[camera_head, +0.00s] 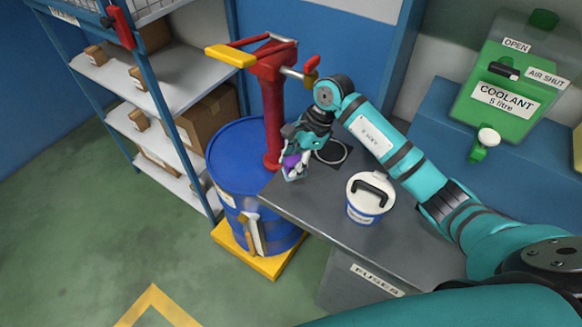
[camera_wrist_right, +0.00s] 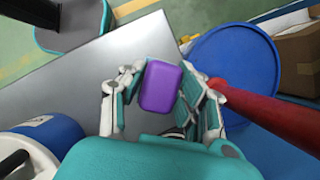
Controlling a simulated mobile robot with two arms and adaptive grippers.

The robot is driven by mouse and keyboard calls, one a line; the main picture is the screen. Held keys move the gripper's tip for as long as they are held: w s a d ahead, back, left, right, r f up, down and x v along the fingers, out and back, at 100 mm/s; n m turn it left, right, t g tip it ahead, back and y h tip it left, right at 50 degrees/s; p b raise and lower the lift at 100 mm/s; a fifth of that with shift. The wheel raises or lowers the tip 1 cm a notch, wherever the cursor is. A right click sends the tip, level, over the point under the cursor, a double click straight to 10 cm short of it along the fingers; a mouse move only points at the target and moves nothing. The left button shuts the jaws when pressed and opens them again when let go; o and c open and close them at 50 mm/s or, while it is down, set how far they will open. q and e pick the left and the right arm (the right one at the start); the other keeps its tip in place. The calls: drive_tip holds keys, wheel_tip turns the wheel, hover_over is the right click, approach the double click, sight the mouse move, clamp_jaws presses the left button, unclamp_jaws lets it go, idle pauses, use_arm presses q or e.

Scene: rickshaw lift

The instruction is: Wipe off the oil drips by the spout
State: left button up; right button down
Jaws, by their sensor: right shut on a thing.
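My right gripper (camera_head: 295,168) is shut on a purple sponge-like block (camera_head: 291,160), over the corner of the grey bench beside the drum. The right wrist view shows the purple block (camera_wrist_right: 160,87) between the two fingers. A red hand pump (camera_head: 273,115) with a yellow handle stands upright on the blue drum (camera_head: 232,160). Its spout (camera_head: 299,75), with a red-topped tap, points right, above and behind my gripper. I cannot make out oil drips; the wrist and gripper hide part of the bench there. My left gripper is out of view.
On the grey bench (camera_head: 300,215) stand a white-lidded tub (camera_head: 369,196) and, behind my gripper, a dark mat with a ring (camera_head: 334,152). A shelf rack (camera_head: 170,110) with boxes is at left. A green coolant container (camera_head: 500,95) is at right.

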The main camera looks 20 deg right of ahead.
wheel_tip(320, 180, up, 2)
drive_tip(key=shift+p, duration=0.35)
drive_tip(key=shift+r, duration=0.4)
drive_tip(key=shift+w+r+p, duration=0.1)
drive_tip(key=shift+r+p, duration=0.4)
drive_tip(key=shift+r, duration=0.35)
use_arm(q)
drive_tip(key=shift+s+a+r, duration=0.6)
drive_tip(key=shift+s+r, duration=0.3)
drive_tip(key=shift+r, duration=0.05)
use_arm(e)
drive_tip(key=shift+r, duration=0.15)
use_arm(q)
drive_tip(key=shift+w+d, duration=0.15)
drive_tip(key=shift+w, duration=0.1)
